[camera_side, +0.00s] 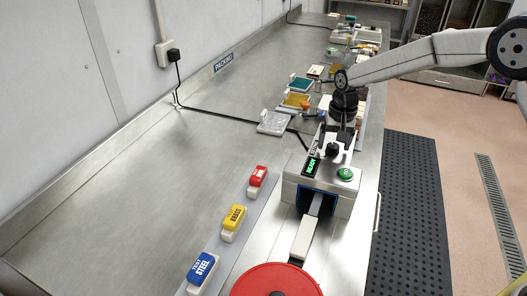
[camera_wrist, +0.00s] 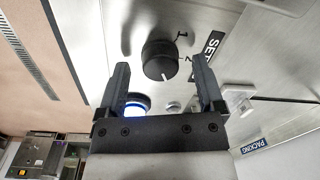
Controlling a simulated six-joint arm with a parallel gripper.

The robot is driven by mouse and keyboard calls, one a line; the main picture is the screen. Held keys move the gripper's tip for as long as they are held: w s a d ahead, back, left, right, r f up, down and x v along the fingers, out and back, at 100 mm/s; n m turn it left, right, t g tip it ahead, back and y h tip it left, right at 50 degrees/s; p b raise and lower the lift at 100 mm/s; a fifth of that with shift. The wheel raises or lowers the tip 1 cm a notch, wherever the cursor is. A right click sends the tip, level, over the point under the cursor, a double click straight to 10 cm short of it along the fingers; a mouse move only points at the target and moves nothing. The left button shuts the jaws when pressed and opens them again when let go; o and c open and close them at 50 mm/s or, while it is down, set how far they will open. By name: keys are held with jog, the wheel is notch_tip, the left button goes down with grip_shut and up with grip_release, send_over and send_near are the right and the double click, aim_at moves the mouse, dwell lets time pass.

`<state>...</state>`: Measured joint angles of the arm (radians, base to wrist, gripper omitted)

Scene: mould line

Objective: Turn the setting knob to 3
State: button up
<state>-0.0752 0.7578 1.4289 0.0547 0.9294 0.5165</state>
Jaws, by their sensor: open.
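The setting knob (camera_wrist: 158,58) is black and round, on the grey panel beside the SET label (camera_wrist: 212,46). A small white mark shows at its lower edge in the wrist view; the digit 1 is at its upper right, and the other digits are hard to read. My gripper (camera_wrist: 160,65) is open, with one finger on each side of the knob and gaps visible between. In the side view, my gripper (camera_side: 341,138) points down just above the knob (camera_side: 332,150), on top of the machine (camera_side: 335,200). Contact cannot be told.
A green button (camera_side: 345,174) and a READY display (camera_side: 311,166) sit near the knob. A pale block (camera_side: 303,238) lies on the track in front, near a red disc (camera_side: 277,282). Red, yellow and blue test blocks (camera_side: 203,269) stand left. The bench's left side (camera_side: 130,180) is clear.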

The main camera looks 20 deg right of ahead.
aim_at(336, 147)
jog(key=shift+s+d+r, duration=0.1)
jog(key=shift+d+r, duration=0.05)
jog(key=shift+r, duration=3.45)
jog(key=shift+s, duration=0.15)
jog(key=s+d+f+n, duration=0.1)
jog(key=s+f, duration=0.1)
jog(key=s, duration=0.6)
jog(key=s+d+f+n+t, duration=0.1)
jog(key=s+d+f+n, duration=0.1)
jog(key=s, duration=0.6)
jog(key=s+d+f+n+t, duration=0.1)
jog(key=s+n, duration=0.1)
jog(key=s, duration=0.7)
jog(key=shift+d+f+h, duration=0.25)
jog(key=shift+f+h, duration=0.05)
jog(key=shift+f, duration=0.1)
jog(key=shift+o, duration=0.9)
